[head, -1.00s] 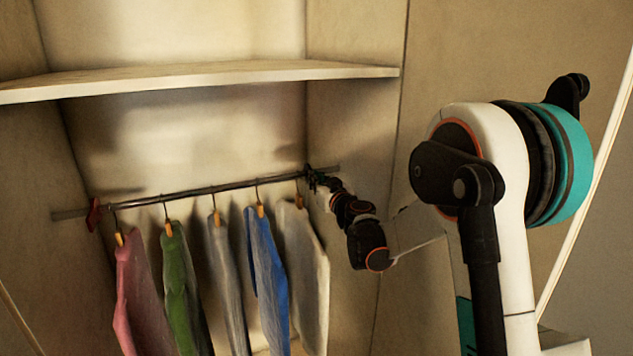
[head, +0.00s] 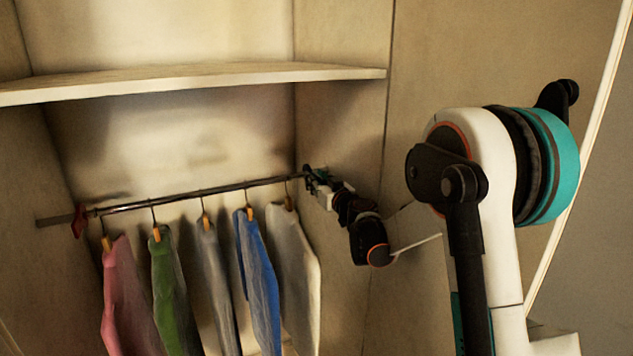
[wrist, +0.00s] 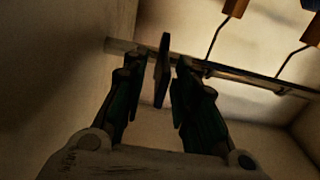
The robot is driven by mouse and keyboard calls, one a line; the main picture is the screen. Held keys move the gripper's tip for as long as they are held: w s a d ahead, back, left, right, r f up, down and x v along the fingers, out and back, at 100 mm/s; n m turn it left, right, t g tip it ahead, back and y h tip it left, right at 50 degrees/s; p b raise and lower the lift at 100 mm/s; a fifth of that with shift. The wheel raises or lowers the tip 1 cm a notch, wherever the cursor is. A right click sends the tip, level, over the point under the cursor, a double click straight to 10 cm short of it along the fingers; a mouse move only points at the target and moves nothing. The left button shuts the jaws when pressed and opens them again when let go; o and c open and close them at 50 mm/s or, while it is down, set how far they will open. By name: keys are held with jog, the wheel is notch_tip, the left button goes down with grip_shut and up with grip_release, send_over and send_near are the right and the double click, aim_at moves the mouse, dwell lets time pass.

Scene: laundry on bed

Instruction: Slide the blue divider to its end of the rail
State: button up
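In the wrist view a thin dark plate (wrist: 162,70) stands upright across the rail (wrist: 240,76); it sits where a divider would, but its colour is too dark to tell. My gripper (wrist: 153,82) is open around it, one finger on each side, with gaps visible. In the head view my gripper (head: 312,180) is at the right end of the rail (head: 190,195), near the right closet wall, and hides the plate there. A red divider (head: 79,221) is at the left end of the rail.
Several garments hang between the red divider and my gripper: pink (head: 122,290), green (head: 168,285), grey (head: 212,280), blue (head: 258,275) and pale grey (head: 297,265). A shelf (head: 200,80) runs above the rail. The right closet wall (head: 340,130) is close to my gripper.

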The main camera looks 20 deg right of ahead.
jog(key=s+d, duration=0.1)
jog(key=s, duration=0.6)
jog(key=shift+s+d, duration=0.2)
jog(key=shift+c, duration=0.6)
